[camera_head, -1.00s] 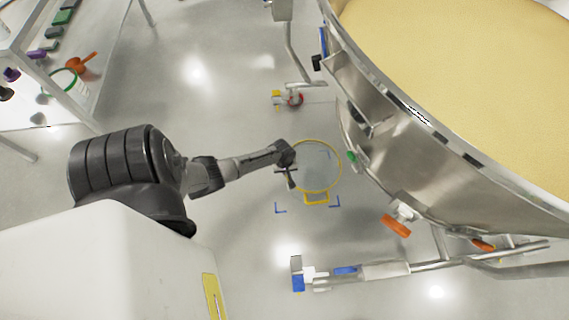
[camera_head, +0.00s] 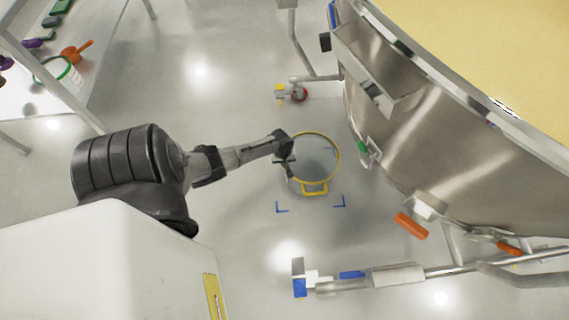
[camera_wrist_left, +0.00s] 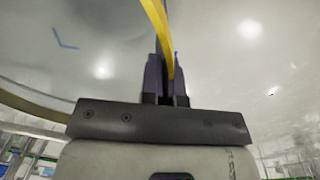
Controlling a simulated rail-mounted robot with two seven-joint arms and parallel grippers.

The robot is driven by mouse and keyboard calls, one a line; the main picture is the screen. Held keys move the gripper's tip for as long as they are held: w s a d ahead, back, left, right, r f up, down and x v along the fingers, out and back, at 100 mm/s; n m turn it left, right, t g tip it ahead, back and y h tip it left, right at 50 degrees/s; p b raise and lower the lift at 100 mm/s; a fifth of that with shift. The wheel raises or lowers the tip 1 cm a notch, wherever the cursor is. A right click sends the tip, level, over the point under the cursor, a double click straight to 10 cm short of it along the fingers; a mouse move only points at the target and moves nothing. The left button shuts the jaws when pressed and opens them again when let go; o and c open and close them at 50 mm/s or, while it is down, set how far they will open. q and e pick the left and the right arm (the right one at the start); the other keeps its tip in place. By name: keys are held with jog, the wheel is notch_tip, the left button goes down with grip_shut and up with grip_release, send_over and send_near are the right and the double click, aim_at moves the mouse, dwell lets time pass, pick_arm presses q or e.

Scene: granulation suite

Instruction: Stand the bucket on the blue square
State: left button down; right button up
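The bucket (camera_head: 313,180) is grey and see-through with a yellow rim and a yellow handle towards the bottom of the head view. It looks about upright. My left gripper (camera_head: 287,160) is at its left rim; in the left wrist view the fingers (camera_wrist_left: 167,80) are shut on a yellow strip (camera_wrist_left: 158,22) of the bucket. The blue square is marked by corner marks on the floor: left (camera_head: 281,208) and right (camera_head: 341,202) show below the bucket. The bucket covers part of the marked area. Whether its base touches the floor I cannot tell. My right gripper is out of view.
A large steel vessel (camera_head: 440,150) of pale powder stands close on the right, with an orange-handled valve (camera_head: 411,225). A shelf with a green-rimmed tub (camera_head: 62,75) stands at upper left.

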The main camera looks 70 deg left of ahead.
pick_arm(q)
jog(key=shift+d, duration=0.1)
jog(key=shift+w+f, duration=0.1)
jog(key=shift+f, duration=0.05)
jog(key=c, duration=1.4)
grip_release()
jog(key=shift+o, duration=0.2)
